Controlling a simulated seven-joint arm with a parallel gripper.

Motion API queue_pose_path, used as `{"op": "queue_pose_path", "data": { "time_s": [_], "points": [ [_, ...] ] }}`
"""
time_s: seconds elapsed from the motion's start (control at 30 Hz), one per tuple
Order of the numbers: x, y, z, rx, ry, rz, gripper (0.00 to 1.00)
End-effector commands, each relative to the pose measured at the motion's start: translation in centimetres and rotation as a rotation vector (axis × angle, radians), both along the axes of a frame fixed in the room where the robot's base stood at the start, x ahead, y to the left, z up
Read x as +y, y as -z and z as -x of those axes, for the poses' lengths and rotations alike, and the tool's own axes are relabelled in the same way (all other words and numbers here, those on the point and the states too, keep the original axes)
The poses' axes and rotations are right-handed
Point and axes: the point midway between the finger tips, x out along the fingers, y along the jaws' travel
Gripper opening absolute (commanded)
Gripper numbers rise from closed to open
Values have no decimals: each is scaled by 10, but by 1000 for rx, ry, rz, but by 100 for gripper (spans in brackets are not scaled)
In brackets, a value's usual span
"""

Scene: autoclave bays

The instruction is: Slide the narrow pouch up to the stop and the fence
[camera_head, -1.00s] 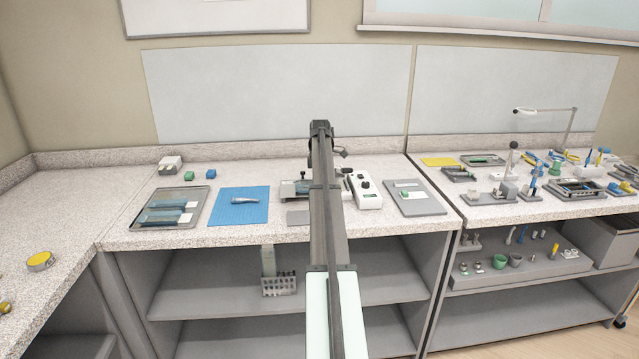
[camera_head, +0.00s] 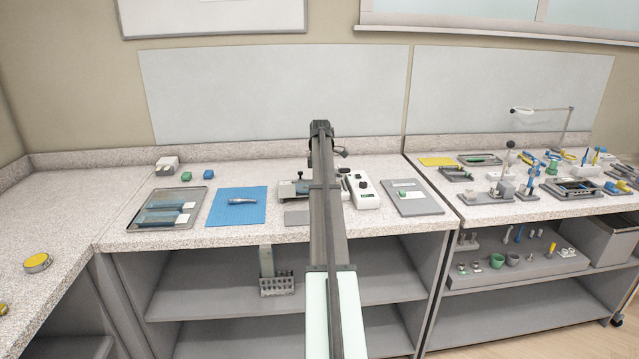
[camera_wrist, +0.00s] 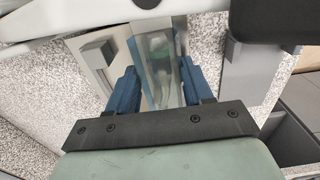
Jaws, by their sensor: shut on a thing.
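In the wrist view my gripper (camera_wrist: 159,88) has two blue fingers, closed on a narrow, clear pouch (camera_wrist: 160,58) with a blue-green tint. The pouch lies lengthwise between the fingers and runs away from me toward a pale metal bar (camera_wrist: 150,27) at the top. A grey block (camera_wrist: 97,54) stands left of the pouch, on a pale strip. I cannot tell which part is the stop and which the fence, or whether the pouch touches either. In the head view my arm hides the gripper and the pouch.
A white control box (camera_head: 363,190) stands right of my arm, and a grey device with a black knob (camera_head: 292,189) shows to its left. A blue mat (camera_head: 222,212) and a metal tray (camera_head: 137,222) with pouches lie further left. A grey board (camera_head: 425,207) lies right.

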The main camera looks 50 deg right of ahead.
Motion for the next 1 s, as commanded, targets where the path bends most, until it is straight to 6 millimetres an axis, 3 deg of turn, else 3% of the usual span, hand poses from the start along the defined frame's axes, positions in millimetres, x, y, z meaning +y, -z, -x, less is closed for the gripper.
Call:
{"op": "queue_pose_path", "data": {
  "time_s": [1.0],
  "points": [
    [-7,0,7,0,0,0,0]
  ]
}}
